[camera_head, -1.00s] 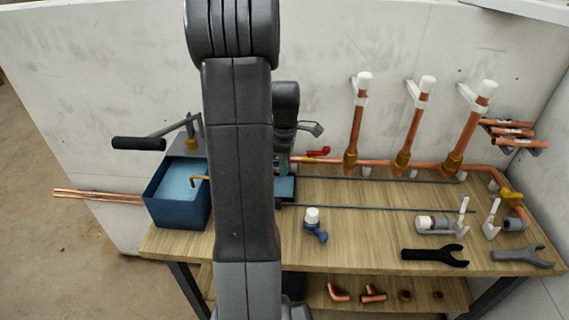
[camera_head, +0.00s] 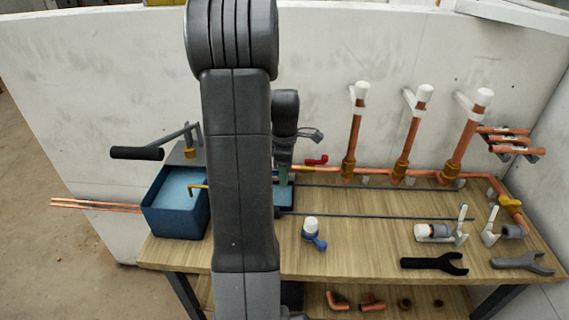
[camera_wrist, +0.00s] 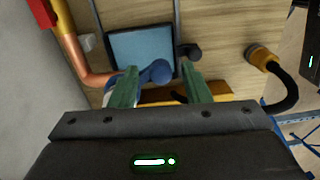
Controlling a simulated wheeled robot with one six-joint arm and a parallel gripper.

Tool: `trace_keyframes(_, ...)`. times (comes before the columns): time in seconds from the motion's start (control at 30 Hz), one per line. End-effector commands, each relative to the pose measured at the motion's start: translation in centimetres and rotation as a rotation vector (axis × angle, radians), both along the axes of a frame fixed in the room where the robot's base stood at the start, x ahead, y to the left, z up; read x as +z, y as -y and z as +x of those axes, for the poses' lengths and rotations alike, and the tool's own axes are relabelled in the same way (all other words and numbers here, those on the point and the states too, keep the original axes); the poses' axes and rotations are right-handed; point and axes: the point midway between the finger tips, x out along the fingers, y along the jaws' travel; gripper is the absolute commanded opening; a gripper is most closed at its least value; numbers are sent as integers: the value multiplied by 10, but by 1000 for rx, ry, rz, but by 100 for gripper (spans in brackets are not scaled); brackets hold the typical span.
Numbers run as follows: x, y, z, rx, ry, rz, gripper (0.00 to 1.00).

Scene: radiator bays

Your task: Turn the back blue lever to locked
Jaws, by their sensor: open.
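In the wrist view, a blue lever with a rounded end (camera_wrist: 155,73) shows between the two green fingers of my gripper (camera_wrist: 157,90). The fingers are apart, and I cannot tell whether either touches it. Part of the lever is hidden behind the left finger. In the head view, my gripper (camera_head: 283,176) is low over the back of the bench, mostly hidden by my arm, and I cannot make out this lever there. Another blue lever (camera_head: 318,242) with a white cap stands nearer the front of the bench.
A red lever (camera_head: 317,161) sits on the copper pipe (camera_head: 345,171) just right of my gripper. A shallow blue tray (camera_wrist: 125,42) lies beyond the fingers. A blue tank (camera_head: 165,222) stands at left. Wrenches (camera_head: 432,263) lie at front right.

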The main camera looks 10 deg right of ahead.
Motion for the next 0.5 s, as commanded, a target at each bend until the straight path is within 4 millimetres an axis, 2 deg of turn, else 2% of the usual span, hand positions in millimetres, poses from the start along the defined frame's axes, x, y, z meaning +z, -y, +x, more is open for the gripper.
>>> trace_keyframes(0.17,23,0,2,0,6,-1,43)
trace_keyframes(0.5,99,1,4,0,5,-1,43)
